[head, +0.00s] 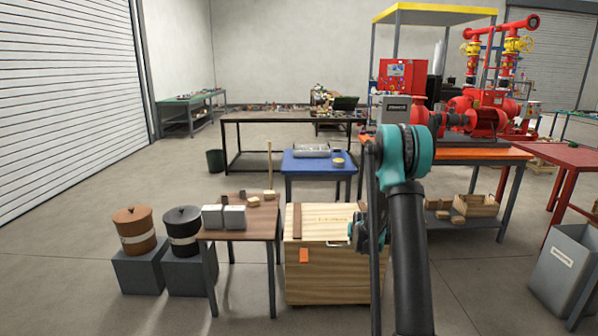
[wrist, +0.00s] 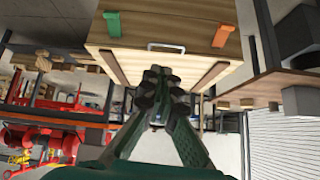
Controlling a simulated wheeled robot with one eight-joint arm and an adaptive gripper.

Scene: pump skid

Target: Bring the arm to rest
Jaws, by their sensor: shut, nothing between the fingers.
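My arm rises in the front right of the head view, a dark link with a teal joint at its top. My gripper (wrist: 158,85) shows in the wrist view with its two fingers together and nothing between them. It is not clearly visible in the head view, where my arm hides part of the scene. In the wrist view the wooden crate (wrist: 205,50) with a metal handle lies beyond the fingertips, and the picture is upside down. The crate also shows in the head view (head: 320,272), just left of my arm. I cannot tell the gap between fingers and crate.
A brown table (head: 262,222) with grey boxes stands left of the crate. Two lidded bins (head: 136,232) stand on grey blocks farther left. A blue table (head: 318,163) stands behind the crate. The red pump skid (head: 470,115) is at the back right. Open floor lies at left.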

